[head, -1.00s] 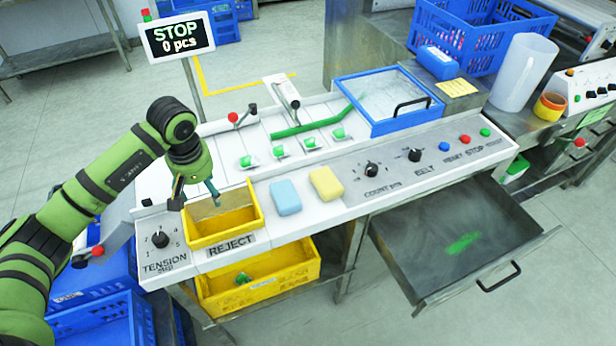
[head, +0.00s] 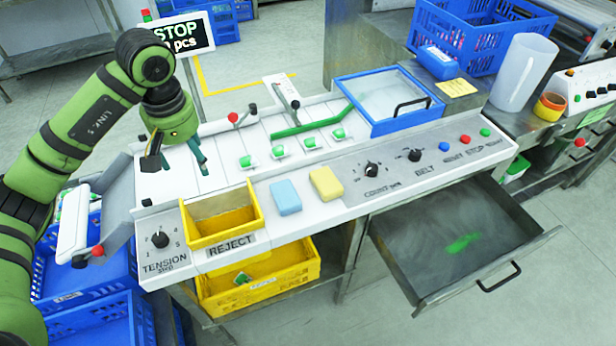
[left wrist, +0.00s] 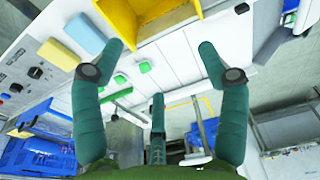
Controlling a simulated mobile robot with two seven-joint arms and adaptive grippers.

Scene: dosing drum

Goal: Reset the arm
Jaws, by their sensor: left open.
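My left arm (head: 100,115) comes in from the left in the head view. Its green left gripper (head: 175,160) hangs above the left end of the white machine top (head: 222,180), behind the yellow reject bin (head: 225,212). In the left wrist view the fingers of the left gripper (left wrist: 160,62) are spread apart with nothing between them. The yellow bin also shows at the top of that view (left wrist: 150,12). My right gripper is not in view.
A blue sponge (head: 286,197) and a yellow sponge (head: 326,184) lie right of the bin. A sign reading STOP (head: 180,36) stands behind the gripper, partly covered by my arm. A red-knobbed lever (head: 233,117) is close on its right. An open drawer (head: 460,240) juts out at the front.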

